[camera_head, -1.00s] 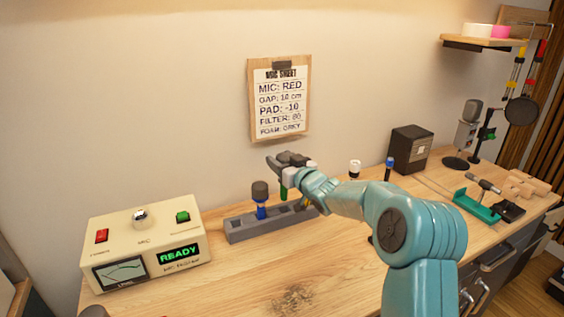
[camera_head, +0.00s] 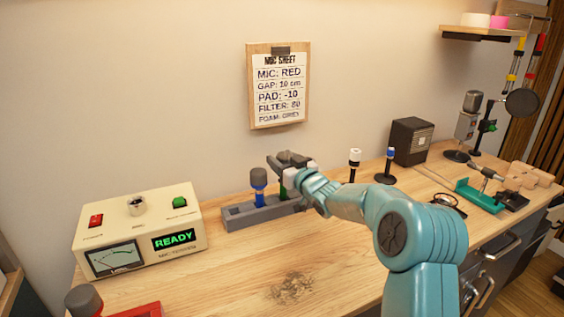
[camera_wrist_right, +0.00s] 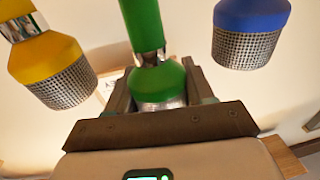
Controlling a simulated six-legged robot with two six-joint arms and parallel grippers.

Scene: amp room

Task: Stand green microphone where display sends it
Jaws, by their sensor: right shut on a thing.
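My right gripper (camera_head: 288,160) is shut on the head end of the green microphone (camera_head: 290,183), whose green body also fills the middle of the right wrist view (camera_wrist_right: 142,28). The microphone looks upright at the grey rack (camera_head: 252,216); I cannot tell whether it is still seated in it. A blue microphone (camera_head: 258,187) stands in the rack to the left. A yellow microphone (camera_wrist_right: 50,68) shows in the right wrist view; my arm hides it in the head view. The tester's display (camera_head: 173,240) reads READY in green. My left gripper is out of view.
The tester (camera_head: 135,262) has a red and a green button. A mic sheet (camera_head: 278,88) hangs on the wall. White-topped (camera_head: 355,158) and blue-topped (camera_head: 390,160) stands are behind my arm. A red object (camera_head: 136,311) lies at the front left.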

